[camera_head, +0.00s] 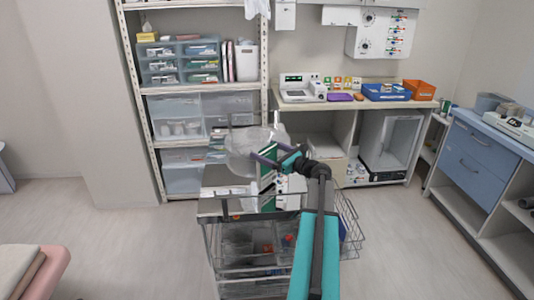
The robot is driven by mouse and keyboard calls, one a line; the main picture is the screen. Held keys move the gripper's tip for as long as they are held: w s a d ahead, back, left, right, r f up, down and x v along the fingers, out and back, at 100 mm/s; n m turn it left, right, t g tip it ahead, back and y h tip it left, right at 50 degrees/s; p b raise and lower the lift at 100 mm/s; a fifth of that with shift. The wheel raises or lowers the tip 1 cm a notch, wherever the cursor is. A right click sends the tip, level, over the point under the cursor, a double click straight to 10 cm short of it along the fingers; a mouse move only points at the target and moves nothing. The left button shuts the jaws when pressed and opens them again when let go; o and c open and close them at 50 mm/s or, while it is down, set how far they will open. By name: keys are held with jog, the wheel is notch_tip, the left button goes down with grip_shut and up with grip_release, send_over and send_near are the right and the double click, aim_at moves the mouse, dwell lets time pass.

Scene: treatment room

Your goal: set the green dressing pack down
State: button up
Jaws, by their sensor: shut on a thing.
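My gripper (270,159) is in the middle of the view, above a metal trolley (236,206). It is shut on the green dressing pack (267,180), a thin green-and-white thing held upright. My gripper and arm hide part of the pack. I cannot tell whether the pack's lower edge touches the trolley top or hangs just above it.
A clear rounded container (240,150) stands behind the pack on the trolley. A wire basket (349,228) hangs on the trolley's right side. Behind are a shelf rack (142,100) with drawers and a counter (340,104) with a device. Open floor lies on both sides.

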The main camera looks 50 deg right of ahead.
jog(key=shift+f, duration=0.7)
jog(key=o, duration=1.1)
jog(key=shift+r, duration=0.2)
jog(key=shift+s+d+b, duration=0.15)
jog(key=shift+s+b, duration=0.35)
jog(key=shift+s, duration=1.5)
jog(key=shift+s+d+b, duration=0.15)
jog(key=shift+s+b, duration=0.35)
jog(key=shift+s, duration=1.5)
jog(key=shift+s+d+b, duration=0.15)
jog(key=shift+s+b, duration=0.35)
jog(key=shift+s, duration=1.5)
